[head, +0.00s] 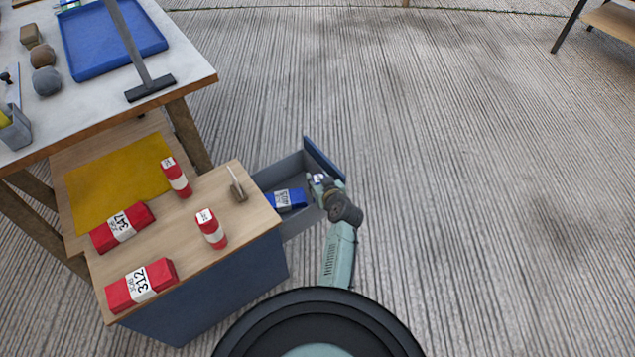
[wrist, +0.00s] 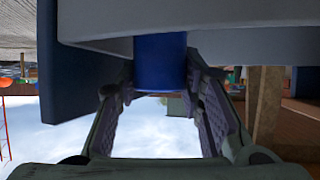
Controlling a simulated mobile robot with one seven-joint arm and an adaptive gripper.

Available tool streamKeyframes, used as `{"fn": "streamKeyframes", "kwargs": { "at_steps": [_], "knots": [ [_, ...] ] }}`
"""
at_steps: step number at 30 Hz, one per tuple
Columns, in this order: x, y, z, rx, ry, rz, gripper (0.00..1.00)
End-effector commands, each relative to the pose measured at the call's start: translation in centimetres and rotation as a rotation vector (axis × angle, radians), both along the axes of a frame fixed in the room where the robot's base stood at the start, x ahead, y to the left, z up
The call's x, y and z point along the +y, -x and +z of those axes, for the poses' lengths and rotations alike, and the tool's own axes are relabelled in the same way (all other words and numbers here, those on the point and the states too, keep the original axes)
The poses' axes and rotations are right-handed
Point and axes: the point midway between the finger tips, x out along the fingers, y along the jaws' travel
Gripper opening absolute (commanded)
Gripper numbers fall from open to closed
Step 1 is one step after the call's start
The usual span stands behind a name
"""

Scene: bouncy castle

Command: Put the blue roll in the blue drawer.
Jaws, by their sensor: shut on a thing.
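The blue roll (wrist: 160,65) is between the two fingers of my gripper (wrist: 160,88) in the wrist view, and the fingers are shut on it. Part of it is hidden behind a grey panel in that view. In the head view my gripper (head: 317,181) is at the right part of the pulled-out blue drawer (head: 325,160), close to its front panel. The roll is mostly covered by my gripper there. I cannot tell whether it touches the drawer floor. The drawer front also shows in the wrist view (wrist: 47,60).
A blue pack with a white label (head: 287,200) lies in the drawer, left of my gripper. A table with a blue tray (head: 110,40) is behind.

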Motion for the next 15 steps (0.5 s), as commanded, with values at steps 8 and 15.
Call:
{"fn": "streamKeyframes", "kwargs": {
  "at_steps": [8,15],
  "knots": [
    [0.0,-0.1,-1.2,-0.003,0.001,-0.001,0.00],
    [0.0,0.0,-1.7,-0.002,0.001,0.000,0.00]
  ]
}}
